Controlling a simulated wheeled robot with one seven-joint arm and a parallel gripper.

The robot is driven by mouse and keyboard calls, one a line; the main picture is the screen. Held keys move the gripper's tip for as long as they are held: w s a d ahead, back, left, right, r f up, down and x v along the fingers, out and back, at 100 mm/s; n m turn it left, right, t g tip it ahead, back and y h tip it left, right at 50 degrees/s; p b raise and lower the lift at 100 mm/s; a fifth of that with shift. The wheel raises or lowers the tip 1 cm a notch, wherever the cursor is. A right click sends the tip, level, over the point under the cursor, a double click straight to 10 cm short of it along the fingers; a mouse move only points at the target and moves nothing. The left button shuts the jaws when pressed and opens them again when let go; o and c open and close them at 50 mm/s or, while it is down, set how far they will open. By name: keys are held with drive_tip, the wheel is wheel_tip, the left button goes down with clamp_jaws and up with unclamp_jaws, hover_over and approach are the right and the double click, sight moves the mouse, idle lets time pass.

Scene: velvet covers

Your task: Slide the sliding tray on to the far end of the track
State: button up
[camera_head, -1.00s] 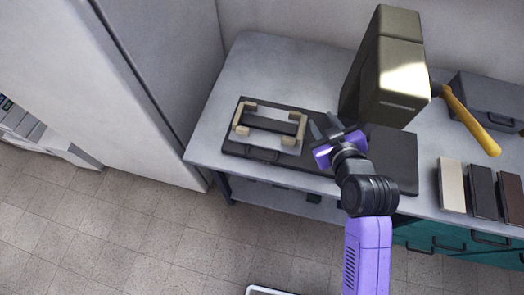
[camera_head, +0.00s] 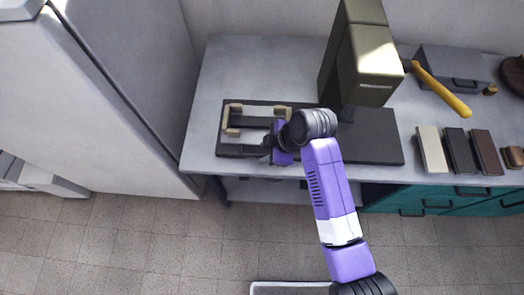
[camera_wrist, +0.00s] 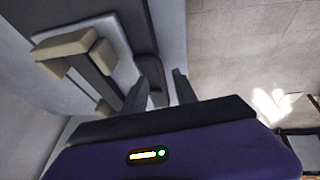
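The sliding tray (camera_head: 233,121) is a light plate with beige corner blocks and a dark bar across it. It sits at the left end of the dark flat track (camera_head: 380,148), which runs right to below the press. My gripper (camera_head: 268,149) is at the tray's front right, by its front edge. In the wrist view the tray (camera_wrist: 66,44) is at upper left, and my gripper's two fingers (camera_wrist: 160,92) are apart. A dark piece, perhaps the tray's handle, shows near the fingertips; I cannot tell whether they touch it. My wrist hides the tray's right front.
The grey-brown press (camera_head: 357,62) with a yellow lever (camera_head: 440,90) stands behind the track. Three sample blocks (camera_head: 457,150) and a grey case (camera_head: 452,66) lie to the right. The bench (camera_head: 200,150) is bare at left, beside a tall pale cabinet (camera_head: 100,110).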

drive_tip(key=shift+x, duration=1.4)
drive_tip(key=shift+c, duration=0.4)
clamp_jaws()
